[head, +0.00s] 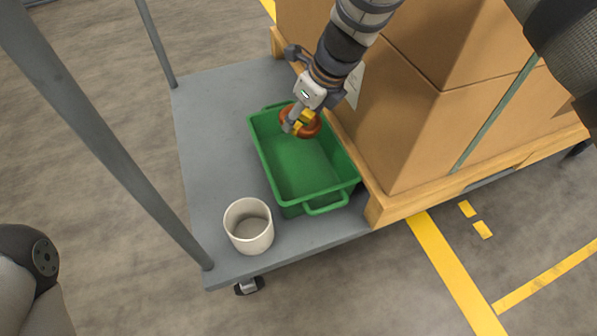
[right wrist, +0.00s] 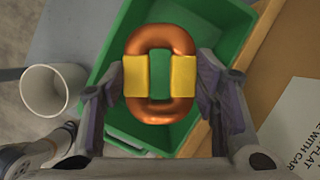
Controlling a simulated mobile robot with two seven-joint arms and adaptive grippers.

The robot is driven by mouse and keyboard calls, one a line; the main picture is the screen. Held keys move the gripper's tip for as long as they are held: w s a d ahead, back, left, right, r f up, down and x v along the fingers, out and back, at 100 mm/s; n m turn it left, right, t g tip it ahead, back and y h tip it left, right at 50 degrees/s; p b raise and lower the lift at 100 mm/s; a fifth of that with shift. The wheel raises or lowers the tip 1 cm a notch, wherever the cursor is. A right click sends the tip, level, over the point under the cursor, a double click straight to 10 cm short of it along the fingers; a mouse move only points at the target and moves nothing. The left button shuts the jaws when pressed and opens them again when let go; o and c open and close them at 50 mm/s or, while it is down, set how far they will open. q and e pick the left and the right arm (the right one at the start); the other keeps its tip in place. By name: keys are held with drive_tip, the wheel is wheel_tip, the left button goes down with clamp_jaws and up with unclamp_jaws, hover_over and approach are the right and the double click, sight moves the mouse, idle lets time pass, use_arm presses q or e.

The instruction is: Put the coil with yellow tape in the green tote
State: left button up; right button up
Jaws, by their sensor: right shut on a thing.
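The copper-coloured coil (right wrist: 161,46) has yellow tape on its two long sides. It also shows in the head view (head: 314,130), partly hidden by the gripper. My right gripper (head: 299,123) is shut on the coil; in the right wrist view its two fingers sit on either side of the taped sides. The coil is over the far end of the green tote (head: 327,198); I cannot tell whether it touches the tote's floor. The rest of the tote looks empty. My left gripper is out of view; only part of my left arm shows at the lower left.
A white cup-like container (head: 248,226) stands left of the tote on the grey cart (head: 206,140). Stacked cardboard boxes (head: 412,130) on a wooden pallet (head: 392,206) stand close on the tote's right. Grey posts rise along the cart's left side.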

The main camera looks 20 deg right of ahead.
drive_tip(key=w+m, duration=0.1)
drive_tip(key=b, duration=0.6)
hover_over(297, 165)
drive_tip(key=s, duration=0.1)
wheel_tip(297, 165, down, 7)
use_arm(q)
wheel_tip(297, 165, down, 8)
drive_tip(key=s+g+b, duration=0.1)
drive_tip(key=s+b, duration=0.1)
drive_tip(key=b, duration=0.1)
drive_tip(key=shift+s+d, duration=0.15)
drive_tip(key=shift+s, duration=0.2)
use_arm(e)
drive_tip(key=f, duration=1)
drive_tip(key=shift+s+d+f, duration=0.1)
drive_tip(key=shift+s+d, duration=0.1)
drive_tip(key=shift+d, duration=0.15)
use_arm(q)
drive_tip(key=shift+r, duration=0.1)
use_arm(e)
drive_tip(key=shift+f, duration=0.1)
drive_tip(key=o, duration=1.5)
